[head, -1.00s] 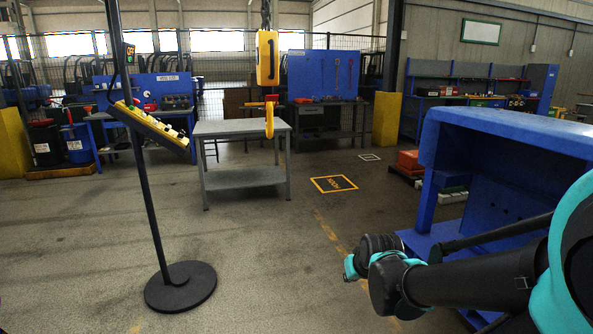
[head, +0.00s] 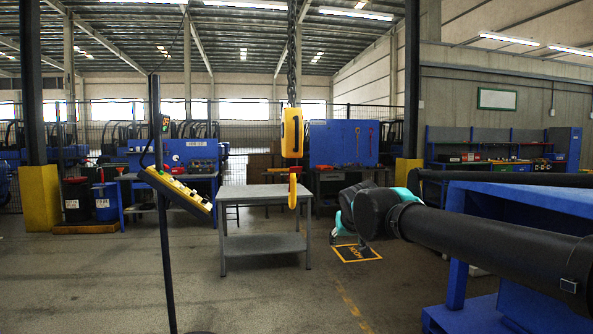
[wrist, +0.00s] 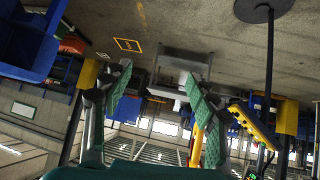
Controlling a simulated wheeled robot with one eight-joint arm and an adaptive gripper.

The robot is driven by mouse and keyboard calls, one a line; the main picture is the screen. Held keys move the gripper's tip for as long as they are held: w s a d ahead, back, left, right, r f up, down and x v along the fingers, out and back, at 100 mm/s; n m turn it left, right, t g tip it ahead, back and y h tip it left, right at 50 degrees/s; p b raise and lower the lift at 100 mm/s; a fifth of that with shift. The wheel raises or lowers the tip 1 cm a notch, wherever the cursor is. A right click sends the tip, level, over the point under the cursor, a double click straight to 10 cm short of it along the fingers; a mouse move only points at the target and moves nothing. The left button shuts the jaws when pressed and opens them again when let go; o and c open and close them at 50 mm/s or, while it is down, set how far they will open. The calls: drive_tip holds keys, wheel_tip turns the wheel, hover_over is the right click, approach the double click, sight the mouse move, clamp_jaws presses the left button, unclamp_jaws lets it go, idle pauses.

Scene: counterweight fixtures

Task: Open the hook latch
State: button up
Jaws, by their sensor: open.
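The yellow crane hook block (head: 292,133) hangs on a chain in the middle of the head view. Below it hangs the yellow hook (head: 292,192), with a red-orange part (head: 294,170) at its top. Whether the latch is shut is too small to tell. My gripper (wrist: 159,73) is open and empty, its two green-padded fingers spread in the wrist view. In the head view my arm reaches in from the right, and its end is right of and lower than the hook, clearly apart from it. In the upside-down wrist view a yellow part of the hoist (wrist: 196,143) shows beside the right finger.
A control pendant (head: 176,190) on a stand is left of the hook. A grey table (head: 262,193) stands behind and below it. A blue fixture (head: 520,215) is at the right, near my arm. A marked floor square (head: 356,253) lies beyond my gripper.

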drive_tip(key=a+r+n+t+y, duration=0.15)
drive_tip(key=a+r, duration=0.45)
drive_tip(key=r, duration=0.7)
drive_tip(key=a+r+n+t+y, duration=0.15)
drive_tip(key=a+r, duration=0.45)
drive_tip(key=r, duration=0.7)
drive_tip(key=shift+m, duration=0.5)
drive_tip(key=x, duration=1.7)
drive_tip(key=shift+w+a, duration=0.2)
drive_tip(key=shift+w, duration=0.15)
clamp_jaws()
